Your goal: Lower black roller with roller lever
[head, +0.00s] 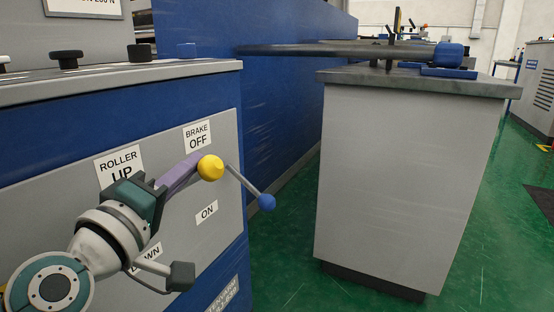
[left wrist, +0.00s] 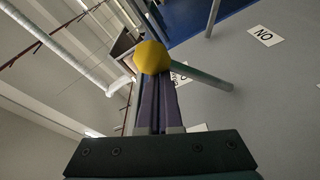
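The knob hides the fingertips. The long black roller (head: 330,48) lies level at the top, reaching over the grey cabinet. My right gripper is not in view.
A second lever with a blue knob (head: 267,202) slants down to the right, close beside the yellow knob. The grey cabinet (head: 400,180) stands to the right, with open green floor (head: 275,265) between it and the machine. Black knobs (head: 67,60) sit on the machine's top.

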